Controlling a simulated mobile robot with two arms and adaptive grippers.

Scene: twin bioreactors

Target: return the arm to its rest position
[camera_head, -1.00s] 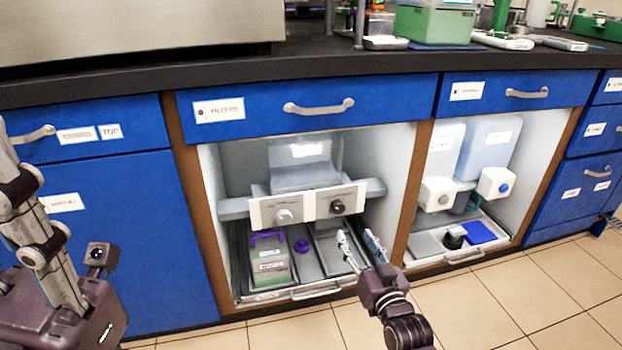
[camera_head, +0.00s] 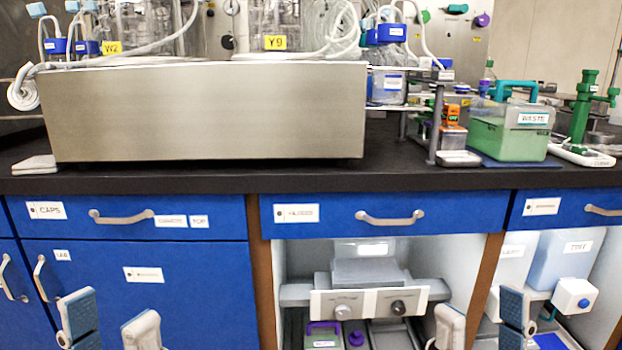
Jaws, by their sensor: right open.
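My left gripper (camera_head: 110,326) shows only its two fingertips at the bottom left, pointing up. They are apart with nothing between them, in front of the blue cabinet door (camera_head: 190,285). My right gripper (camera_head: 482,324) also shows only its fingertips at the bottom right. It is open and empty, in front of the open cupboard bays. The rest of both arms is below the picture.
A black counter (camera_head: 420,183) carries a steel box (camera_head: 205,112) with vessels and tubing, and a green waste box (camera_head: 508,130). A cupboard bay holds a grey device with two knobs (camera_head: 370,303) and a purple-handled container (camera_head: 323,338). Drawers have protruding handles (camera_head: 390,218).

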